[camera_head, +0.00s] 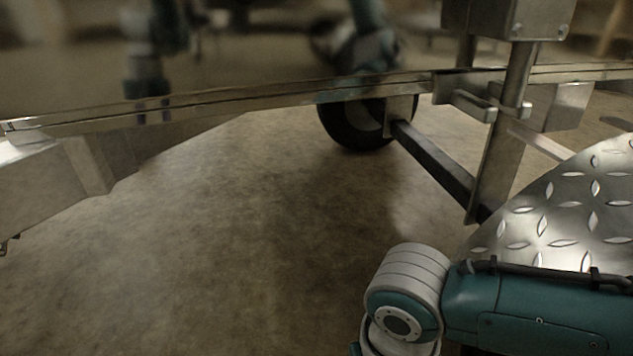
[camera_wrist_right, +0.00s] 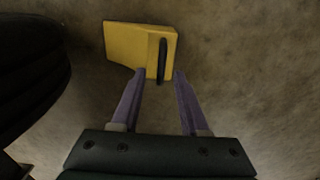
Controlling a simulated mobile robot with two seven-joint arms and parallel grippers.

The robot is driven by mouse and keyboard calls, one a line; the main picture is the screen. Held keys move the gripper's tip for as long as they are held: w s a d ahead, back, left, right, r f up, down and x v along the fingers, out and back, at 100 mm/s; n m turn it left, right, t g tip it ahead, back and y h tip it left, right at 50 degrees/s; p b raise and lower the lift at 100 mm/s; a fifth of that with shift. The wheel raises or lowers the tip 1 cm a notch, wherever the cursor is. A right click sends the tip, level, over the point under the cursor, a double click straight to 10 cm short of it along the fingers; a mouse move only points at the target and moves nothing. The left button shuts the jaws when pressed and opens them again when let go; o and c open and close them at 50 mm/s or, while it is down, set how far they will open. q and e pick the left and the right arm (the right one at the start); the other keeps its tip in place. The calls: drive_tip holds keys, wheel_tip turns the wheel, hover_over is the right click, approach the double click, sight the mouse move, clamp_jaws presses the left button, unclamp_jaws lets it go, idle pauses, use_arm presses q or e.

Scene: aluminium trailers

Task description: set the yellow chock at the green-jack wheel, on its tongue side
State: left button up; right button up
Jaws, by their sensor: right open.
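The yellow chock (camera_wrist_right: 128,45) lies on the floor at the upper middle of the right wrist view, with a dark bar or handle (camera_wrist_right: 161,62) on its right part. My right gripper (camera_wrist_right: 160,73) is open, its two purple fingers reaching up to the chock's near edge. In the picture the dark bar is between the fingertips; I cannot tell the depth gap. A dark ribbed tyre (camera_wrist_right: 28,75) fills the left edge of that view, apart from the chock. I cannot tell which wheel it is. No green jack is recognisable. My left gripper is not in view.
In the head view, a shiny aluminium trailer side (camera_head: 250,90) runs across the top, with another wheel (camera_head: 352,128) and axle beam (camera_head: 435,165) beneath. A tread-plate fender (camera_head: 570,215) stands close to my right arm. The concrete floor (camera_head: 230,220) is clear at the middle.

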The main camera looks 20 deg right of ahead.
drive_tip(key=s+a+r+n+t+y+p, duration=0.1)
drive_tip(key=s+a+r+n+p, duration=0.15)
drive_tip(key=r, duration=0.45)
drive_tip(key=s+a+r+n+t+y+p, duration=0.1)
drive_tip(key=s+a+r+p, duration=0.15)
drive_tip(key=r, duration=0.45)
drive_tip(key=s+d+r+n+t+h, duration=0.1)
drive_tip(key=s+d+r, duration=0.2)
drive_tip(key=d+r, duration=0.3)
drive_tip(key=shift+s+d+r+t, duration=0.25)
drive_tip(key=shift+s+r+t, duration=0.15)
drive_tip(key=shift+r, duration=0.3)
